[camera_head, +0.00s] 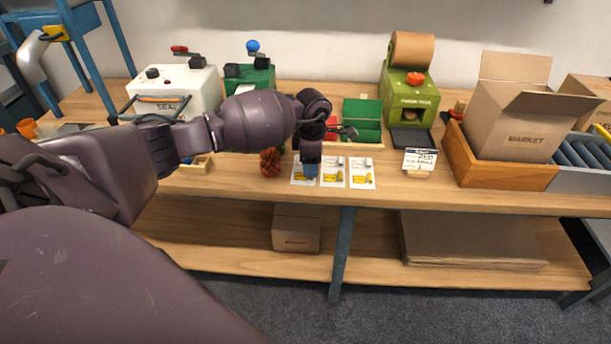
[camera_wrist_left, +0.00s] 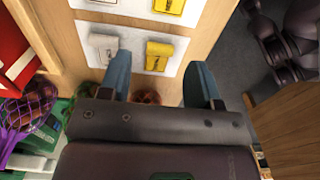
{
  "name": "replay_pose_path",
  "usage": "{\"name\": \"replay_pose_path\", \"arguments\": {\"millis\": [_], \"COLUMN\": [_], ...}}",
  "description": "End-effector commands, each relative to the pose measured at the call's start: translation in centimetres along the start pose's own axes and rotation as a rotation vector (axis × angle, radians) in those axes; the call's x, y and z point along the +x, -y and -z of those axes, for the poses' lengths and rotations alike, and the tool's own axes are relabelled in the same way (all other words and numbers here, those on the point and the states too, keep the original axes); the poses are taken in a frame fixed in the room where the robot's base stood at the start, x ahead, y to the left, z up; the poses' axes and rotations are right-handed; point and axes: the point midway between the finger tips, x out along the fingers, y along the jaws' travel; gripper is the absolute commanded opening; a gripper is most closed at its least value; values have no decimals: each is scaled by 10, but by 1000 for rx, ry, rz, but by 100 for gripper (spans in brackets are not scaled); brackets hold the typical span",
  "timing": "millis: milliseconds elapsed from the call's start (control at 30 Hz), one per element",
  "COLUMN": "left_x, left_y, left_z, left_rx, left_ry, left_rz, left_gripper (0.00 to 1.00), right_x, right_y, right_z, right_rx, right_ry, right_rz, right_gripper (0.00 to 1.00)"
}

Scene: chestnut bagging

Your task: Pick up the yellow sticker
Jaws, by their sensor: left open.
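Three white sheets lie in a row on the wooden table: a left sheet (camera_head: 297,180), a middle sheet (camera_head: 333,185) and a right sheet (camera_head: 362,186). They carry small yellow and white pieces. My left gripper (camera_head: 311,172) points down over the left sheet and hides part of it. In the left wrist view a yellow sticker (camera_wrist_left: 158,56) lies on a sheet beside a white piece (camera_wrist_left: 103,46). My open, empty left gripper (camera_wrist_left: 160,82) shows there with blue fingers, and that sticker appears between and just beyond the fingertips. I cannot tell the height gap. My right gripper is not in view.
A netted bag (camera_head: 270,161) stands left of the sheets. A green tray (camera_head: 362,112) is behind them, and a small card (camera_head: 420,160) stands to the right. A wooden tray (camera_head: 510,175) holds an open cardboard box (camera_head: 515,115). The table's front edge is close below the sheets.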

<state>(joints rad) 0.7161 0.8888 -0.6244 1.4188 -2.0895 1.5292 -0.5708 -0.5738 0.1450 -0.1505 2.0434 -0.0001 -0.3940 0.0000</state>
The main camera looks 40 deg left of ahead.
Motion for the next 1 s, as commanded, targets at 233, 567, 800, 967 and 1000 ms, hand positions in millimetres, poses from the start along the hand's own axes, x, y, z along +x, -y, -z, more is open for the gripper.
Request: {"name": "replay_pose_path", "arguments": {"millis": [233,567,800,967,1000], "left_x": [31,31,31,31,31], "left_y": [1,0,0,0,0], "left_z": [1,1,1,1,1], "left_rx": [0,0,0,0,0], "left_ry": [-1,0,0,0,0], "left_rz": [1,0,0,0,0], "left_gripper": [57,41,4,3,3], "right_x": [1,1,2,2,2], "right_y": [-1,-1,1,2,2], "right_z": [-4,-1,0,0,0], "right_rx": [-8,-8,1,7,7], "right_ry": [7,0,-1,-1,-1], "right_rz": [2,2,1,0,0], "right_gripper": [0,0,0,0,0]}}
